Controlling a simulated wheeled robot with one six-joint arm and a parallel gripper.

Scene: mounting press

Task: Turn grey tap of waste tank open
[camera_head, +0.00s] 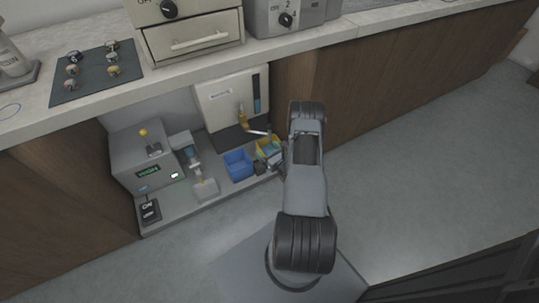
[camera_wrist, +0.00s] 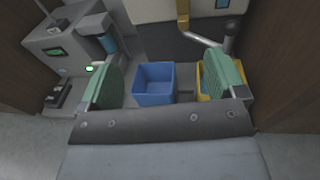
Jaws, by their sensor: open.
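The waste tank (camera_head: 218,97) is a white box with a label and a blue level strip, at the back of the low shelf. A brass pipe (camera_head: 242,115) comes from its front. The grey tap (camera_head: 258,132) is a light lever beside the pipe's lower end; it appears as a grey rod (camera_wrist: 230,34) at the upper right of the wrist view. My gripper (camera_wrist: 165,68) is open, its green pads wide apart with nothing held. The tap lies beyond the right pad, apart from it. In the head view my arm partly hides the gripper.
A blue bin (camera_wrist: 154,85) stands between the pads in the wrist view, and a yellow bin (camera_head: 268,145) is right of it. A grey machine (camera_head: 143,160) with a green display stands left. The counter (camera_head: 190,62) overhangs the shelf; a wooden panel (camera_head: 293,85) bounds the right.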

